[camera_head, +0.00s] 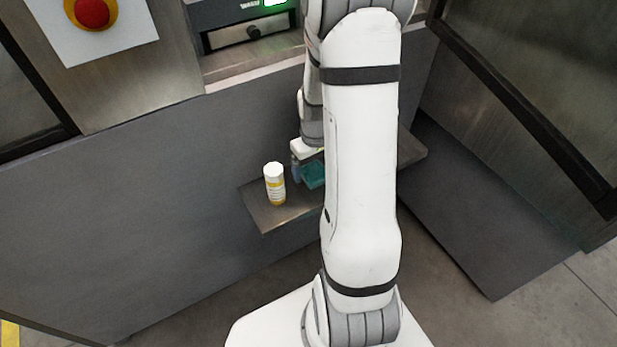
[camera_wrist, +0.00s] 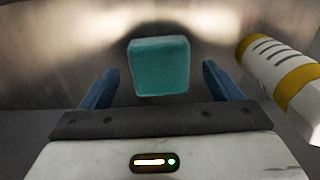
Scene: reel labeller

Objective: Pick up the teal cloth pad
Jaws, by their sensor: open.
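The teal cloth pad (camera_wrist: 159,67) lies on a small metal shelf (camera_wrist: 60,45). In the wrist view it sits just beyond my gripper (camera_wrist: 160,88), roughly centred between the two blue fingers. The fingers are spread apart with nothing held between them. In the head view the pad (camera_head: 313,175) shows on the shelf (camera_head: 268,211), partly hidden by my arm. My gripper (camera_head: 300,170) is low over the shelf beside the pad there. I cannot tell its exact height above the shelf.
A white and yellow bottle (camera_head: 274,184) stands on the shelf left of the pad; it shows on the right in the wrist view (camera_wrist: 280,68), close to one finger. A grey machine panel (camera_head: 130,220) rises behind the shelf. A red button (camera_head: 92,12) is at upper left.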

